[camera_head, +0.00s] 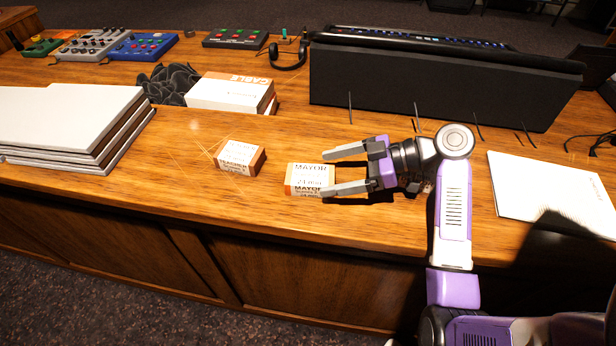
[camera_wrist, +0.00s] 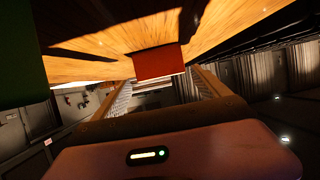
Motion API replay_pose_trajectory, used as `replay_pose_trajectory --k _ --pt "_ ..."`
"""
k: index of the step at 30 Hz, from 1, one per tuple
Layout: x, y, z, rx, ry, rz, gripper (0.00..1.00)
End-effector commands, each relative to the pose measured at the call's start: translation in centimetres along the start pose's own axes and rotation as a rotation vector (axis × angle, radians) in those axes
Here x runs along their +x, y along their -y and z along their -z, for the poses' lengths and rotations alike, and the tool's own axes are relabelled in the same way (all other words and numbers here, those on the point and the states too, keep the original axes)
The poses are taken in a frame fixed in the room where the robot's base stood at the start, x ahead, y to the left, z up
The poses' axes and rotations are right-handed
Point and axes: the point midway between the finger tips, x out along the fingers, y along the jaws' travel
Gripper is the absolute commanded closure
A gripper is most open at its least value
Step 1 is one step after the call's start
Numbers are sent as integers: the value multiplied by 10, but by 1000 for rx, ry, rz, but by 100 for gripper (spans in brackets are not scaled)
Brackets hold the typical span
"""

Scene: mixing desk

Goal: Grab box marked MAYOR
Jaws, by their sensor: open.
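The box marked MAYOR (camera_head: 308,181) is small, white and orange-brown, and sits on the wooden desk near its front edge in the head view. My gripper (camera_head: 326,172) reaches in from the right with its two fingers apart. The fingertips are at the right end of the box, one toward its far side and one toward its near side. In the wrist view a reddish-orange box face (camera_wrist: 159,61) shows ahead between the two fingers (camera_wrist: 160,88). I cannot tell whether the fingers touch the box.
A similar box marked TEACHER (camera_head: 238,158) sits to the left on the desk (camera_head: 190,195). A stack of white boards (camera_head: 65,120) and a CABLE box (camera_head: 228,93) stand farther left and back. A black mixing desk (camera_head: 430,85) stands behind. White paper (camera_head: 550,190) lies at right.

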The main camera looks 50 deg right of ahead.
Motion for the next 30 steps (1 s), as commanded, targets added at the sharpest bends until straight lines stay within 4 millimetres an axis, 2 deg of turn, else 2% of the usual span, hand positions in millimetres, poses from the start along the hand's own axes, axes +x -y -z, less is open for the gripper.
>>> replay_pose_trajectory --k 12,21,30 --pt "51 4 5 1 0 1 15" --pt "55 4 5 1 1 0 15" --pt "55 4 6 1 0 0 73"
